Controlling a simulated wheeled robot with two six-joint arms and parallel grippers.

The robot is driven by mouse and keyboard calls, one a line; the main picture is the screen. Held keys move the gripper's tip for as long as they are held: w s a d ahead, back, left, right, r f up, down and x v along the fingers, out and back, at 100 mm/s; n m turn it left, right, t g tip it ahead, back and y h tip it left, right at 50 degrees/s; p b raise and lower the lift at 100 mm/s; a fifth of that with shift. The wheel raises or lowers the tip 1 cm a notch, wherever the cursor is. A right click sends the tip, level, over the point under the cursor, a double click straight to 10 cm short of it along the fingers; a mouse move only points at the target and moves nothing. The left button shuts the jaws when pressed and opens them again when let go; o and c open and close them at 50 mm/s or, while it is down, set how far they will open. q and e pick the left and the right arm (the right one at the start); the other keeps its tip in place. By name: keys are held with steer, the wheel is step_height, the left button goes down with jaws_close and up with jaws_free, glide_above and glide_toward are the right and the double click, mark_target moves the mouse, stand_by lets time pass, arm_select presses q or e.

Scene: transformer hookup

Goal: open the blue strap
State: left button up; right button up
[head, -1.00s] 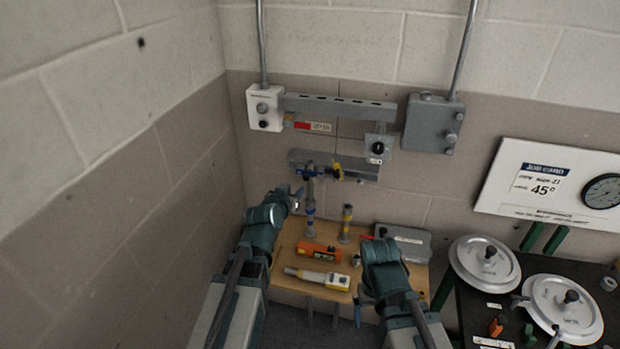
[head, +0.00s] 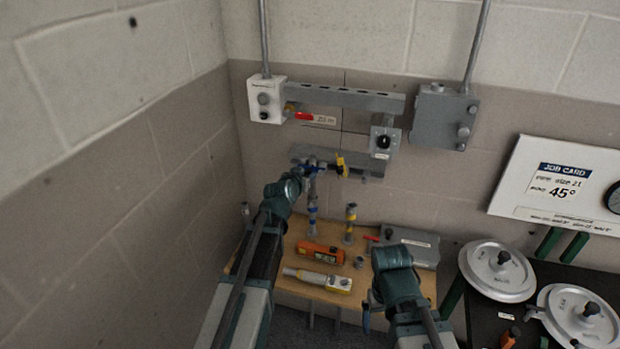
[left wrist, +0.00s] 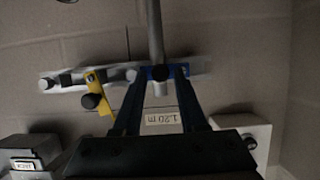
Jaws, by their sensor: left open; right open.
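The blue strap (head: 313,165) is on the left part of the grey wall bracket (head: 338,164), where the upright grey pipe (head: 312,200) meets it. In the left wrist view the blue strap (left wrist: 160,73) lies across the pipe (left wrist: 155,30). I cannot tell whether it is latched. My left gripper (head: 302,171) is at the strap in the head view. In the left wrist view its open fingers (left wrist: 160,82) are on either side of the strap; contact is unclear. My right gripper (head: 370,302) is open, low at the table's right front, partly hidden by its arm.
A yellow strap (head: 342,166) sits just right of the blue one; it also shows in the left wrist view (left wrist: 96,90). A grey box (head: 384,142) and a rail (head: 345,97) are above. An orange tool (head: 320,252) and a yellow-grey tool (head: 325,280) lie on the table.

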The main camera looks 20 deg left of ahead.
arm_select(q)
steer(key=shift+w+f, duration=0.1)
steer(key=shift+w, duration=0.15)
jaws_close()
stand_by(1.3)
